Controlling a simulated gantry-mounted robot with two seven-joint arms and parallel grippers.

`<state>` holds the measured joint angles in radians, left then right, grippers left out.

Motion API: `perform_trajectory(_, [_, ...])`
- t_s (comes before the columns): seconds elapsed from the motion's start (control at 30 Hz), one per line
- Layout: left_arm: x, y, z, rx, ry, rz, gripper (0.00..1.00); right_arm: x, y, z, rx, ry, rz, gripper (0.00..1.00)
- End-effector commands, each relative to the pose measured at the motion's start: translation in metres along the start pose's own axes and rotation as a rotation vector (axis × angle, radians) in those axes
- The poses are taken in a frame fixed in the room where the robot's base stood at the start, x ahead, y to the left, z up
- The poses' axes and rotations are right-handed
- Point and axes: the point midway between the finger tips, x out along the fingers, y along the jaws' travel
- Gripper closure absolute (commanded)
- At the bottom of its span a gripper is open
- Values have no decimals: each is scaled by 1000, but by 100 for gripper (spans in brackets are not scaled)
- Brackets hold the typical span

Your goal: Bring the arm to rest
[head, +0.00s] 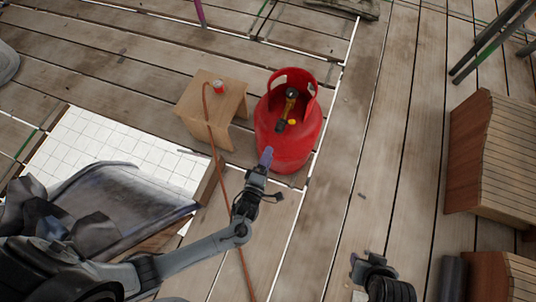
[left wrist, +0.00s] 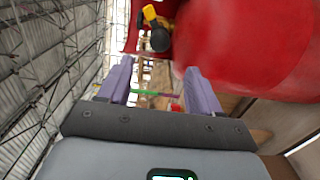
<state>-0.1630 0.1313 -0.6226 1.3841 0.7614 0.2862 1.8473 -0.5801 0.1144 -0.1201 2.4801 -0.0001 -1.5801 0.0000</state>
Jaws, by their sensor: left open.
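My left arm reaches in from the lower left of the head view. Its gripper (head: 266,157) is at the near side of a red gas cylinder (head: 290,150), and its purple fingers overlap the cylinder's lower edge in the picture. In the left wrist view the two purple fingers (left wrist: 160,85) stand apart with nothing between them. The cylinder (left wrist: 255,45) fills the upper right there, with its dark valve and yellow part above the fingers. Whether the fingers touch the cylinder cannot be told. My right gripper (head: 372,268) shows dark and small at the bottom; its fingers are unclear.
A wooden stool (head: 200,105) with a red can (head: 218,87) stands left of the cylinder. An orange hose (head: 213,150) runs down past my left arm. A white grid sheet (head: 90,145) and grey cloth lie left. Wooden slatted boxes (head: 495,150) stand right.

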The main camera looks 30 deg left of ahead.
Motion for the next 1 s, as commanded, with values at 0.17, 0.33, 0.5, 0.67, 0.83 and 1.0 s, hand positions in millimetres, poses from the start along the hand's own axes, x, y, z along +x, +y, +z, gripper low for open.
perform_trajectory(0.17, [0,0,0,-1,0,0,36,0,0,0,-1,0,0,62])
perform_trajectory(0.33, [-4,4,0,0,0,-10,36,-7,1,-2,-4,-2,3,62])
perform_trajectory(0.5, [-27,20,-9,4,14,-56,36,-40,3,-12,-8,-4,6,62])
perform_trajectory(0.67, [-44,85,-31,-54,63,-72,36,-92,5,-29,-9,-3,8,62])
perform_trajectory(0.83, [-49,169,-55,-41,82,-247,36,-153,7,-49,-9,0,7,62])
perform_trajectory(1.0, [-62,243,-67,237,-61,-505,36,-196,8,-63,-7,4,6,62])
